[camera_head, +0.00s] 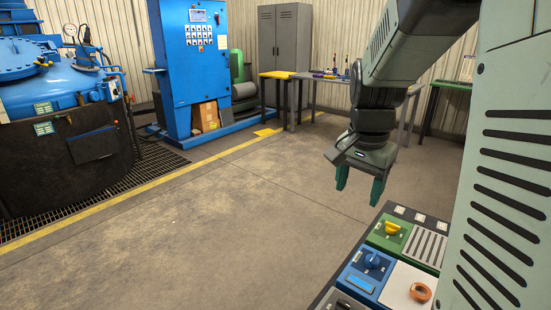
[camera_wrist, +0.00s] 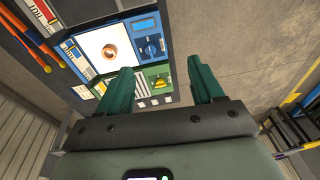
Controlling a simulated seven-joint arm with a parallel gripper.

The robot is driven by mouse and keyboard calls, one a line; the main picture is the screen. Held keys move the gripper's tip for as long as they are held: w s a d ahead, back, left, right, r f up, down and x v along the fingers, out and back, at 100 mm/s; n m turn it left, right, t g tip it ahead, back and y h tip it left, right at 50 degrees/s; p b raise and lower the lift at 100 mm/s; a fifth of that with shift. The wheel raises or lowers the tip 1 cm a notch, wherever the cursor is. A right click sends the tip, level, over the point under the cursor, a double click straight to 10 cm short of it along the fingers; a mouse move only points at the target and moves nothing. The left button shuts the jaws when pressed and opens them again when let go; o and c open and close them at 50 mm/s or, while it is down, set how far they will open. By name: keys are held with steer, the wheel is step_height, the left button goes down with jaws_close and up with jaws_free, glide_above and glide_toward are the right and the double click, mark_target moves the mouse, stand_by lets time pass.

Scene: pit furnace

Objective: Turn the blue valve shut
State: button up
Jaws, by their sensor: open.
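In the wrist view the blue valve (camera_wrist: 151,47) lies beyond my fingers, near the top middle. My gripper (camera_head: 360,185) has two green fingers, open and empty, hanging above and behind the panel, apart from the valve. In the wrist view my gripper (camera_wrist: 162,88) shows its fingers spread with nothing between them.
A yellow knob (camera_head: 392,228) on a green plate sits just behind the blue valve. A blue control cabinet (camera_head: 195,65) and a blue-topped furnace (camera_head: 65,100) stand far off. The floor between is clear.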

steer(key=w+d+f+m+g, duration=0.1)
steer(key=w+d+f+m, duration=0.45)
steer(key=d+f, duration=0.4)
steer(key=m, duration=0.3)
glide_above(373, 256)
step_height(373, 256, down, 10)
steer(key=r, duration=0.1)
steer(key=shift+g+y, duration=0.3)
step_height(373, 256, down, 11)
steer(key=shift+f, duration=0.2)
steer(key=c, duration=1)
